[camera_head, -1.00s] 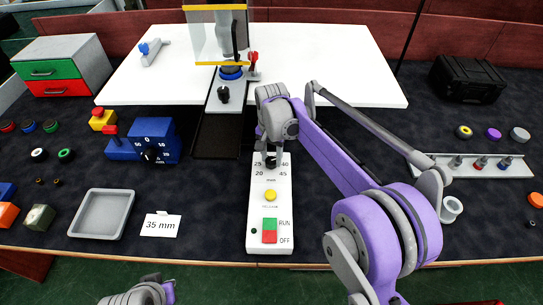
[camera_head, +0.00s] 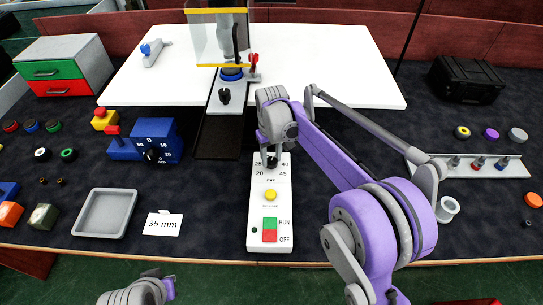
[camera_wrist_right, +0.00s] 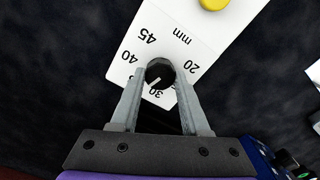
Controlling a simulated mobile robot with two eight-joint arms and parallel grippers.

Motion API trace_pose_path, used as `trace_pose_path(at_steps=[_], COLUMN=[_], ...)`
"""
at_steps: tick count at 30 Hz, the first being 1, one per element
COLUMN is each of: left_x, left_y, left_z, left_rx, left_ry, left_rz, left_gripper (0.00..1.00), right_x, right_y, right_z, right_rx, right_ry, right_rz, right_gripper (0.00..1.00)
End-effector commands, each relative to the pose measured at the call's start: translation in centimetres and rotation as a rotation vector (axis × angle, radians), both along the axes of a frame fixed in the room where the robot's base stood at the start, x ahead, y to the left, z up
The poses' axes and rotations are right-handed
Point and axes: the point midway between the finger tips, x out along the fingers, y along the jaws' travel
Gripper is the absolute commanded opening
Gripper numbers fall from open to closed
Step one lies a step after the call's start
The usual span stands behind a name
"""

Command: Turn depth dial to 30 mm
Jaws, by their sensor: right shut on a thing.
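The depth dial is a black round knob (camera_wrist_right: 160,73) with a white pointer line, on a white control panel (camera_head: 257,215) marked in mm. In the right wrist view, 20, 30, 40 and 45 are readable around it; the fingers hide other marks. The pointer slants to the lower left in that view, seemingly between the 30 and the hidden mark before 40. My right gripper (camera_wrist_right: 160,80) is shut on the dial, one finger on each side. In the head view the gripper (camera_head: 271,152) covers the panel's far end. Only a grey-and-purple part of my left arm shows at the bottom.
The panel also has a yellow button (camera_head: 270,195) and green and red RUN/OFF buttons (camera_head: 270,230). A card reading 35 mm (camera_head: 163,224) and a grey tray (camera_head: 105,213) are to the left.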

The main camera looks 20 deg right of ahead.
Motion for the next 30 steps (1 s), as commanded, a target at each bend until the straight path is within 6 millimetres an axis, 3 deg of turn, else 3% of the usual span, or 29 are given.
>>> trace_pose_path(at_steps=[18,30], left_x=[0.07,0.07], left_y=[0.00,0.00], left_z=[0.57,0.67], left_rx=[0.000,0.000], left_ry=[-0.002,-0.002], left_rz=[0.000,0.000], left_gripper=[0.00,0.00], right_x=[-0.02,-0.02], right_y=[0.03,0.03], right_z=[0.05,0.04], right_rx=[0.000,0.000], right_ry=[0.000,0.000], right_rz=[0.538,0.703], right_gripper=[0.00,0.00])
